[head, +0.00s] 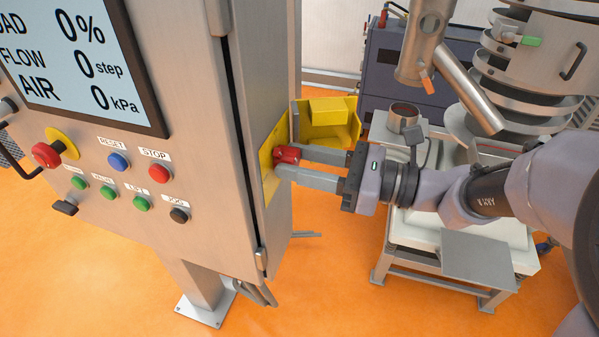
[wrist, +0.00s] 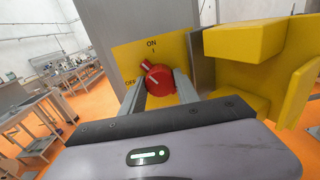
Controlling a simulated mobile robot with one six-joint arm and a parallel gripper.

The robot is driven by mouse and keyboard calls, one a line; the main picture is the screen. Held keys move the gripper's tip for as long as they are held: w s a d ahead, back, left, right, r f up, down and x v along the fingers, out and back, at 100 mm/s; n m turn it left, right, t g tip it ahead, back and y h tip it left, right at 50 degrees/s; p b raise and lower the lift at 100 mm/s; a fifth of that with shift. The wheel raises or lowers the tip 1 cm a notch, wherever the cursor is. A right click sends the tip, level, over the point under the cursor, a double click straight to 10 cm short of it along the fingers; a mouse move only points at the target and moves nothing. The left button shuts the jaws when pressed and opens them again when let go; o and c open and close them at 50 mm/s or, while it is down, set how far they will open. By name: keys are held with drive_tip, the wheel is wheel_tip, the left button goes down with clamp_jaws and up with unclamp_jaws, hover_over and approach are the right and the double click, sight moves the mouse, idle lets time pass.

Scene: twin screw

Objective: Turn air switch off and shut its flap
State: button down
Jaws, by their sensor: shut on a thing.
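The air switch is a red rotary knob (head: 288,155) on a yellow plate (head: 269,160) on the cabinet's side. In the wrist view the knob (wrist: 160,78) has its pointed end toward the upper left, between the ON label at the top and the OFF label at the left. My gripper (head: 279,163) reaches in from the right and is shut on the knob, one finger on each side; its fingers also show in the wrist view (wrist: 159,88). The yellow flap (head: 342,135) stands open to the right of the plate, and it fills the right of the wrist view (wrist: 244,40).
The grey cabinet (head: 190,80) has a display (head: 75,55) and several buttons on its front. A metal machine with a pipe (head: 470,90) and a stand (head: 410,228) are to the right, under my arm.

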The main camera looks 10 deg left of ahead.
drive_tip(key=n+b, duration=0.6)
drive_tip(key=b, duration=0.1)
drive_tip(key=n+b, duration=0.3)
drive_tip(key=b, duration=0.1)
drive_tip(key=shift+f, duration=0.25)
drive_tip(key=shift+r+n+b, duration=0.15)
drive_tip(key=shift+n+b, duration=0.95)
drive_tip(key=c, duration=0.9)
unclamp_jaws()
drive_tip(key=shift+r, duration=0.1)
drive_tip(key=shift+d, duration=0.1)
